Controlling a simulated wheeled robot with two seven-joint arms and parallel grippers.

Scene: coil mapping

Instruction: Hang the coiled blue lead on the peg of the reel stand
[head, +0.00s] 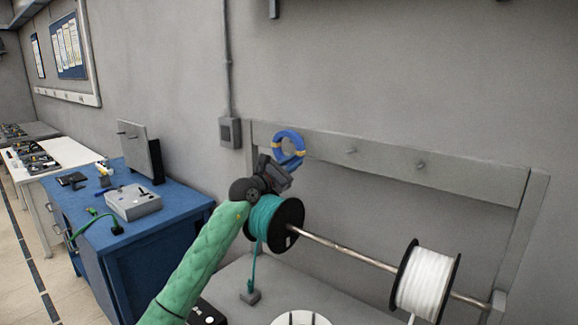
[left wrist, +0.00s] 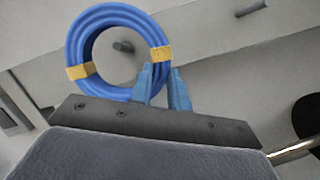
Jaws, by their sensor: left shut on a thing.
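The coiled blue lead (head: 289,135) is a ring with yellow bands, held up in front of the reel stand's upper board (head: 470,182). My left gripper (head: 287,164) is shut on its lower edge. In the left wrist view the coil (left wrist: 82,45) stands above the gripper (left wrist: 162,88), and a grey peg (left wrist: 122,46) shows through its opening. I cannot tell whether the peg passes into the ring or is only behind it. Two more pegs, a middle one (head: 351,150) and a right one (head: 420,164), are bare. My right gripper is not in view.
Below the board, a rod (head: 345,248) carries a teal cable reel (head: 268,216) close under my left gripper and a white reel (head: 425,284) at right. A blue bench (head: 150,225) with a grey box (head: 132,201) stands at left. The wall beside the stand holds a switch box (head: 230,133).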

